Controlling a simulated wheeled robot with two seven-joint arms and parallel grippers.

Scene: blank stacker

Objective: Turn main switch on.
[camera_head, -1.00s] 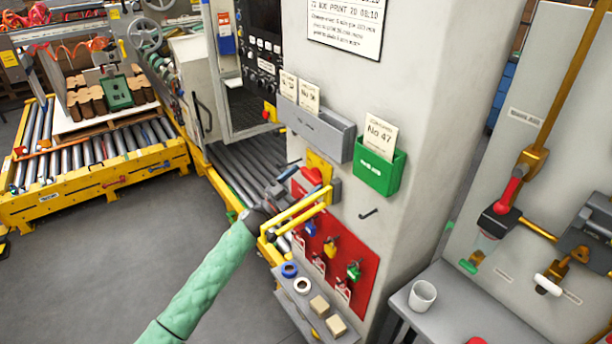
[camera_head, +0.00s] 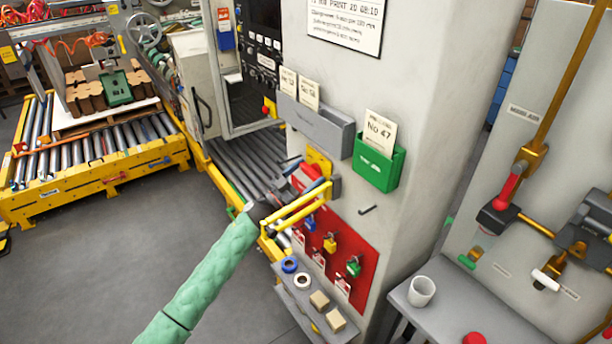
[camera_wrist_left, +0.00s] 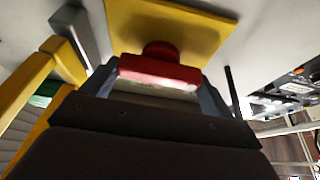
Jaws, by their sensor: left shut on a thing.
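The main switch is a red handle (camera_wrist_left: 160,70) on a yellow plate (camera_wrist_left: 205,28) on the grey machine wall. In the wrist view the handle lies crosswise between the fingers of my left gripper (camera_wrist_left: 160,88), which is shut on it. In the head view the yellow plate (camera_head: 319,161) shows above the gripper (camera_head: 308,180). The red handle there is partly hidden by the gripper, so its exact angle is hard to read. My right gripper is out of view.
A red lockout board (camera_head: 345,240) with padlocks and tags is just below. Above are a grey holder (camera_head: 315,128) and a green card holder (camera_head: 377,168). A small shelf (camera_head: 300,305) holds tape rolls and blocks. Open floor (camera_head: 90,250) lies to the left.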

